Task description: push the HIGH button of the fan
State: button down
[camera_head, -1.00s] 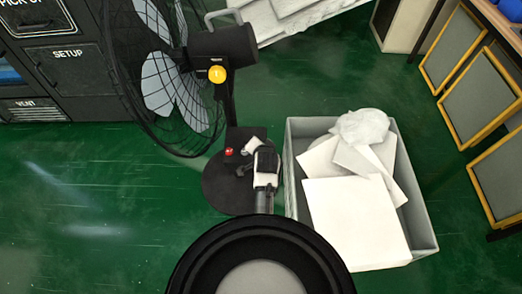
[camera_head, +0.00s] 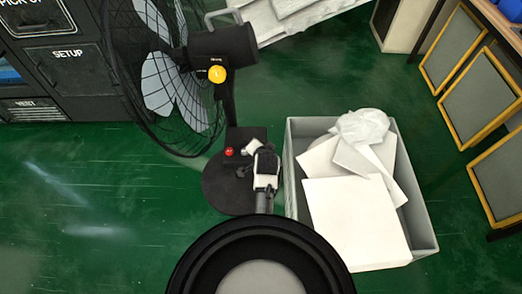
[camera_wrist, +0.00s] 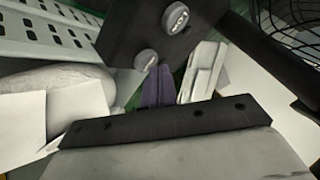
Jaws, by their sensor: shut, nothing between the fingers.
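The fan (camera_head: 222,42) stands at the upper left in the head view. Its dark control box (camera_head: 246,134) sits low on the stand with a red button (camera_head: 229,151) on it. In the wrist view the dark box (camera_wrist: 130,25) shows two round grey buttons, an upper one (camera_wrist: 175,17) and a lower one (camera_wrist: 147,60). I cannot read their labels surely. My gripper (camera_head: 246,166) is beside the box in the head view, shut and empty. In the wrist view its narrow fingertips (camera_wrist: 158,84) appear close below the lower button; I cannot tell whether they touch it.
A grey bin (camera_head: 425,240) with white sheets and a plastic bundle stands right of my gripper. The fan's round base (camera_head: 222,192) is on the green floor. Yellow-framed panels (camera_head: 480,100) lean at the far right. The floor at left is open.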

jog(key=shift+f, duration=0.5)
dwell(0.6)
jog(key=shift+r+p, duration=0.85)
jog(key=shift+r, duration=0.05)
notch_tip(320, 180, up, 5)
jog(key=p, duration=0.5)
jog(key=shift+r, duration=0.1)
dwell(0.6)
